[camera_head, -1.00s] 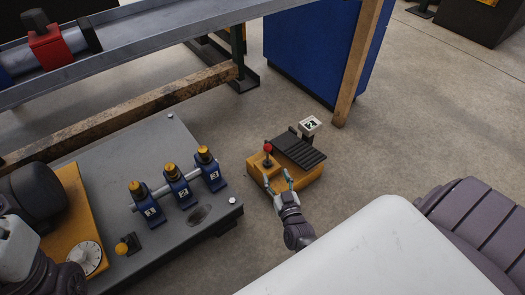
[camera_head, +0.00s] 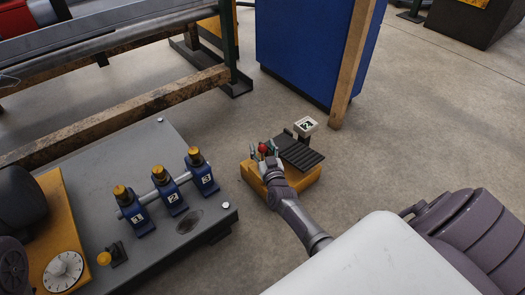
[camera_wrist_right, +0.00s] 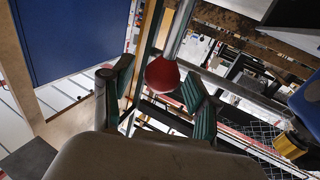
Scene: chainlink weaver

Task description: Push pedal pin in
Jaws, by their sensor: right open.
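The pedal pin has a red ball knob (camera_head: 263,149) and stands on the left part of the yellow pedal base (camera_head: 295,190) on the floor. A black ribbed pedal (camera_head: 301,153) sits beside it. My right gripper (camera_head: 265,156) is at the knob, with its fingers to either side. In the right wrist view the red knob (camera_wrist_right: 162,75) shows between the two open green-padded fingers (camera_wrist_right: 160,90). I cannot tell whether a finger touches it. The pin's lower part is hidden behind my gripper in the head view. My left gripper does not show.
A small post with a label plate (camera_head: 305,126) rises behind the pedal. To the left is a grey machine table (camera_head: 150,135) with several numbered blue blocks (camera_head: 170,192). A blue cabinet (camera_head: 310,50) and wooden post (camera_head: 355,65) stand behind. Floor right of the pedal is clear.

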